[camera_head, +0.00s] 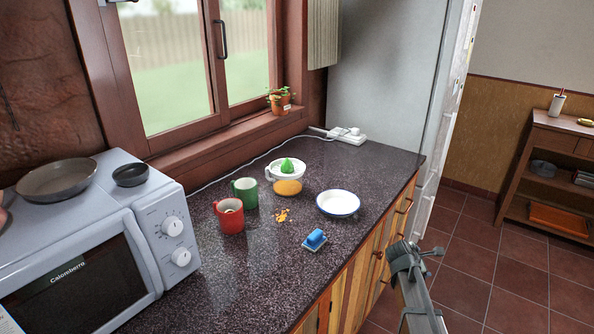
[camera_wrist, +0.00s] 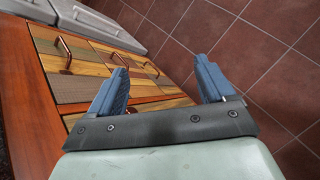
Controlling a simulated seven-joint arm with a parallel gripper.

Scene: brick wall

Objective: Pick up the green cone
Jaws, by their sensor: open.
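The green cone (camera_head: 287,165) sits on top of a white juicer bowl (camera_head: 273,173) above an orange-yellow part, on the dark speckled counter near the window. It is upright and its tip is uncovered. My gripper (camera_wrist: 161,66) is open and empty in the wrist view, over the floor beside the wooden cabinet fronts. In the head view my arm is at the lower right, off the counter's front edge and well away from the cone. The cone is not in the wrist view.
A green mug (camera_head: 245,193) and a red mug (camera_head: 230,216) stand left of the juicer. A white bowl (camera_head: 338,203) is to its right. A blue sponge (camera_head: 315,238) and orange bits (camera_head: 282,215) lie in front. A microwave (camera_head: 90,250) fills the left.

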